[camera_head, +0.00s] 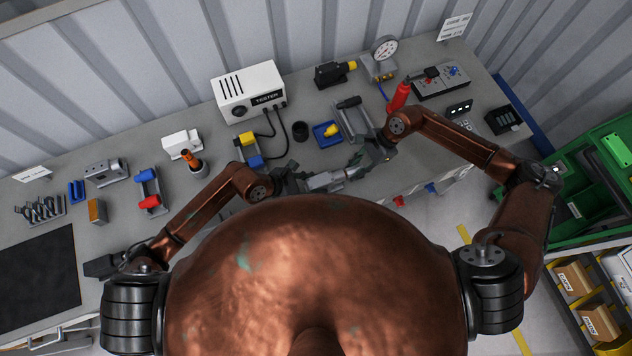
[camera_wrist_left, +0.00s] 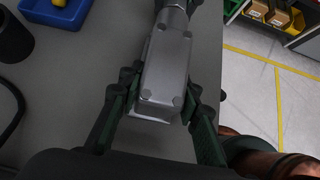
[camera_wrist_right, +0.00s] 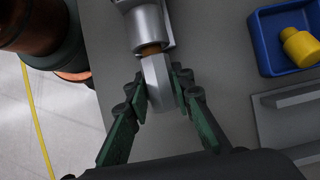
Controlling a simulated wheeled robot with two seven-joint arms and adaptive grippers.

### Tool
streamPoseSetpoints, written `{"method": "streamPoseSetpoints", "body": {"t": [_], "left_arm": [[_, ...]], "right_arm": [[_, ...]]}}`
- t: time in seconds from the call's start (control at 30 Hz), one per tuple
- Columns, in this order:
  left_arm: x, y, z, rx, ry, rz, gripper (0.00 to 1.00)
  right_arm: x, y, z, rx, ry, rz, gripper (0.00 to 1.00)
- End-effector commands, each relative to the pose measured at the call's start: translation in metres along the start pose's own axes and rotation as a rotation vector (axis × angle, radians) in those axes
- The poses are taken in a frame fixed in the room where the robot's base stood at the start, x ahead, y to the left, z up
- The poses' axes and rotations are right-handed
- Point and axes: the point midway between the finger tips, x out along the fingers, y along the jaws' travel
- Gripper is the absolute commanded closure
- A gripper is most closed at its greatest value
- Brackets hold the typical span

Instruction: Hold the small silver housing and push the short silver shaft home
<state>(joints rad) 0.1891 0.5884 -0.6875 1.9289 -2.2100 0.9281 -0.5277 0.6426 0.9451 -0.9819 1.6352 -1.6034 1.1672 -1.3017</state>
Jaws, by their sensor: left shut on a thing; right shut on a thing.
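The small silver housing (camera_wrist_left: 166,68) is a grey block with round screw heads and a collar at its far end. My left gripper (camera_wrist_left: 158,92) is shut on its sides; in the head view the housing (camera_head: 322,181) is just above the bench's front edge. My right gripper (camera_wrist_right: 160,88) is shut on the short silver shaft (camera_wrist_right: 157,80), a faceted piece. A brass-coloured band (camera_wrist_right: 150,50) shows between the shaft and the housing's collar (camera_wrist_right: 147,25). Shaft and collar look roughly in line. How deep the shaft sits is hidden.
A blue tray with a yellow part (camera_head: 327,134) and a grey holder (camera_head: 352,118) stand just behind my grippers. A black cup (camera_head: 300,131) and the white tester (camera_head: 248,92) are farther back. The bench's front edge is close below.

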Motion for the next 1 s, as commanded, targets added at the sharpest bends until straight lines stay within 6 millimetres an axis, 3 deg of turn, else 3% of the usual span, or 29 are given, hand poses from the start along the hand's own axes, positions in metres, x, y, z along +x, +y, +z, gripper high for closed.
{"method": "streamPoseSetpoints", "body": {"t": [0.33, 0.37, 0.63, 1.0], "left_arm": [[0.0001, 0.0002, 0.0000, 0.000, 0.000, 0.001, 0.96], [0.0001, 0.0002, 0.0000, 0.000, 0.000, 0.001, 0.96], [0.0000, 0.0002, 0.0000, 0.000, 0.000, 0.001, 0.96], [0.0001, 0.0002, 0.0000, 0.000, 0.000, 0.001, 0.96]], "right_arm": [[0.0023, 0.0000, 0.0061, -0.001, -0.003, 0.000, 1.00], [0.0023, 0.0000, 0.0059, -0.001, -0.003, 0.000, 0.77], [0.0022, 0.0000, 0.0056, -0.001, -0.003, 0.000, 0.59], [-0.0035, -0.0002, 0.0050, -0.001, -0.001, 0.000, 0.58]]}}
